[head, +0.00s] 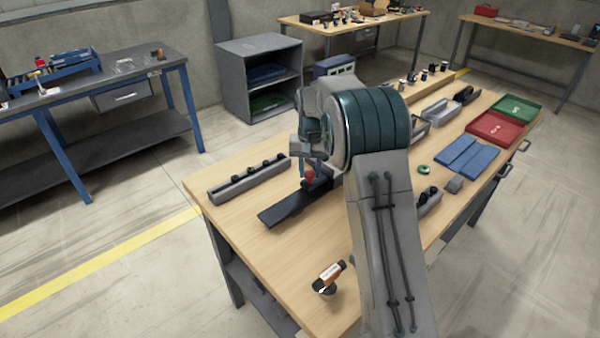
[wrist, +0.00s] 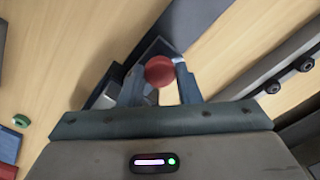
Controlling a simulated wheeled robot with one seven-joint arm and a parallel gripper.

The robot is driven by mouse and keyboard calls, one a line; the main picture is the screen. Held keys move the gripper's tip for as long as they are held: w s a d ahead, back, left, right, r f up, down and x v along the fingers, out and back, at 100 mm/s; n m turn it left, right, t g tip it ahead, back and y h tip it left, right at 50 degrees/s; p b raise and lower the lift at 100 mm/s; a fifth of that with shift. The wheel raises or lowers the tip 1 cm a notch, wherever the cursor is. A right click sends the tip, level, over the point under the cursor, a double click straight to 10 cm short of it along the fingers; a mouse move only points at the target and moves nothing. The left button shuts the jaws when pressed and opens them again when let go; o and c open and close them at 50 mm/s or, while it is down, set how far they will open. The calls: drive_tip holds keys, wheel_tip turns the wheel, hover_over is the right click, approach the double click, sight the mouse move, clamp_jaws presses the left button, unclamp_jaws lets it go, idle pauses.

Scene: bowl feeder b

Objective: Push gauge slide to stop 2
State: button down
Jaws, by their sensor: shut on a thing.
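The gauge is a long dark plate (head: 284,211) lying on the wooden table. Its slide carries a red knob (head: 309,174), which stands near the far end of the plate. In the wrist view the red knob (wrist: 159,71) sits between the two fingers. My gripper (head: 310,171) points down at the knob and is shut on it; it also shows in the wrist view (wrist: 158,80). My arm hides part of the gauge's far end in the head view. I cannot make out any stop marks or numbers on the gauge.
A grey rail with black knobs (head: 248,183) lies left of the gauge. An orange-and-black tool (head: 329,276) is near the front edge. Blue plates (head: 468,155), a red tray (head: 491,129) and a green tray (head: 518,108) are at the right.

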drive_tip(key=shift+w+d, duration=0.5)
drive_tip(key=shift+d, duration=0.1)
drive_tip(key=c, duration=1.1)
unclamp_jaws()
drive_tip(key=shift+o, duration=0.2)
drive_tip(key=shift+r, duration=0.15)
wheel_tip(320, 180, up, 14)
drive_tip(key=shift+f+b, duration=0.2)
drive_tip(key=shift+b, duration=0.15)
